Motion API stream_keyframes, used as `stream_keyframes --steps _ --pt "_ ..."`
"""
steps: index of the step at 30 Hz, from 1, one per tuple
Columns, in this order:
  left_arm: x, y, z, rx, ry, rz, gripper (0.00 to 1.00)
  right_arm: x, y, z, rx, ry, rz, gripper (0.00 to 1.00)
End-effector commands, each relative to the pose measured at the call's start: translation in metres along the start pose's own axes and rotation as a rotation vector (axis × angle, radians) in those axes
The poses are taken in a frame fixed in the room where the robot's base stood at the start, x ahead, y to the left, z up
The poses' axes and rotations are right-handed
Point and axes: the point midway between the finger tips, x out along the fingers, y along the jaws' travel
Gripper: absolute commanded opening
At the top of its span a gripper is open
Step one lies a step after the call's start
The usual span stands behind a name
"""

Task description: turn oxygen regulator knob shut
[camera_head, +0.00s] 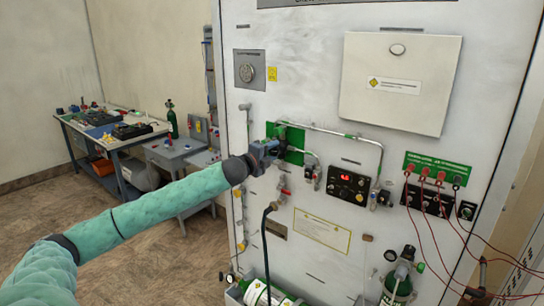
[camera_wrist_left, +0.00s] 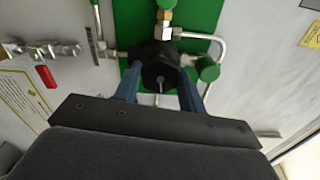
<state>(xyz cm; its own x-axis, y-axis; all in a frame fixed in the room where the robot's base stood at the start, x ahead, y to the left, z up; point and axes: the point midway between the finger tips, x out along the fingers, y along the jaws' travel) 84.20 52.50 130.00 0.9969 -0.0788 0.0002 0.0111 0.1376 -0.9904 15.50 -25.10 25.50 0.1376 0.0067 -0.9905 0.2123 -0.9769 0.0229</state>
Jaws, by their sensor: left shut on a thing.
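The black regulator knob (camera_wrist_left: 160,70) sits in front of a green backing plate (camera_wrist_left: 202,18) on the white panel. My left gripper (camera_wrist_left: 160,92) has its two blue fingers on either side of the knob and is shut on it. In the head view my left arm reaches in from the left, and the left gripper (camera_head: 268,153) is against the panel by the green plate (camera_head: 294,138). There the gripper hides the knob. Brass fittings and green round parts surround the knob in the wrist view. My right gripper is not in view.
Metal pipes (camera_head: 345,134) run right from the green plate. A red-handled valve (camera_wrist_left: 46,76) is left of the knob.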

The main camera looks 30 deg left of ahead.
Motion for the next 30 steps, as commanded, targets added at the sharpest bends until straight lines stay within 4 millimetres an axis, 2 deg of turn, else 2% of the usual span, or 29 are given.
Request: stream_keyframes --steps 7,15,21,30 --pt "0.000 0.002 0.000 -0.235 -0.002 0.001 0.18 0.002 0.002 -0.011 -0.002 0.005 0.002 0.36" --pt "0.000 0.002 0.001 -0.491 -0.001 0.000 0.18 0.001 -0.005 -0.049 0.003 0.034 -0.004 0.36" --pt "0.000 0.001 0.001 -0.681 -0.002 0.001 0.18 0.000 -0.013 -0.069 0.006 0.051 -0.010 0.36" --pt "0.000 0.001 0.001 -0.968 -0.002 0.001 0.18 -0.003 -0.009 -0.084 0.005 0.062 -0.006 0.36"
